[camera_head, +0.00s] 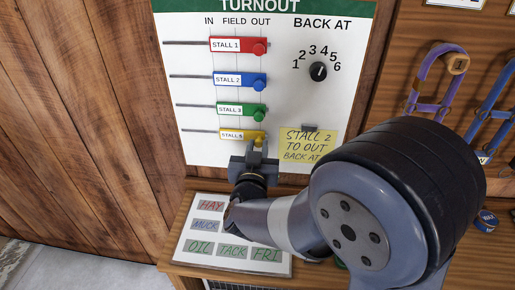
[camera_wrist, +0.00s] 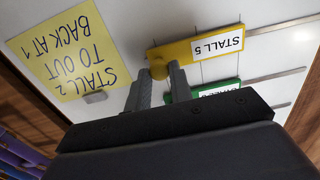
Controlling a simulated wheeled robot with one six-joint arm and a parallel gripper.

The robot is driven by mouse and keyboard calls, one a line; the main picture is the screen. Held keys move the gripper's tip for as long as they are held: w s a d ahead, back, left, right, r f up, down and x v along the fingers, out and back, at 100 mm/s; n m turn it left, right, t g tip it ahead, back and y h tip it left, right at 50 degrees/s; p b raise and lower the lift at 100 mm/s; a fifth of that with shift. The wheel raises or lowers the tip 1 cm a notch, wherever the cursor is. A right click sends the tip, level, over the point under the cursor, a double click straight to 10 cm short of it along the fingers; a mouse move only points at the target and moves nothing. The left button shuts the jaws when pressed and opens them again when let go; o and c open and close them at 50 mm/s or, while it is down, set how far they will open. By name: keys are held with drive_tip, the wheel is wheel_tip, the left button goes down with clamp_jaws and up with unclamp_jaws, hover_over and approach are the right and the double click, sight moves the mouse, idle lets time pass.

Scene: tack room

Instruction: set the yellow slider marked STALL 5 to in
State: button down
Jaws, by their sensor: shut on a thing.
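The yellow STALL 5 slider (camera_head: 236,134) is the lowest on the white turnout board, its knob at the right end under the OUT column. My gripper (camera_head: 256,151) reaches up to that knob from below. In the wrist view, which is upside down, the yellow slider (camera_wrist: 190,52) shows with its label and its round knob (camera_wrist: 158,69). The two fingertips of my gripper (camera_wrist: 159,75) are on either side of the knob and shut on it. The fingers partly cover the knob in the head view.
Red (camera_head: 232,45), blue (camera_head: 231,80) and green (camera_head: 233,109) sliders sit above, knobs under OUT. A yellow note (camera_head: 307,146) is right of the slider. A dial (camera_head: 318,71) is at upper right. A label board (camera_head: 213,270) lies below. The yellow slider's rail (camera_head: 200,131) is clear leftward.

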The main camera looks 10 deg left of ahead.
drive_tip(key=a+p, duration=0.2)
drive_tip(key=a, duration=0.9)
drive_tip(key=shift+s+a, duration=0.2)
drive_tip(key=shift+s, duration=0.1)
drive_tip(key=shift+r, duration=0.1)
drive_tip(key=c, duration=1.3)
unclamp_jaws()
drive_tip(key=shift+a, duration=0.1)
drive_tip(key=s, duration=0.7)
drive_tip(key=s+b, duration=0.1)
drive_tip(key=s, duration=0.3)
drive_tip(key=shift+d, duration=0.35)
drive_tip(key=shift+w, duration=0.1)
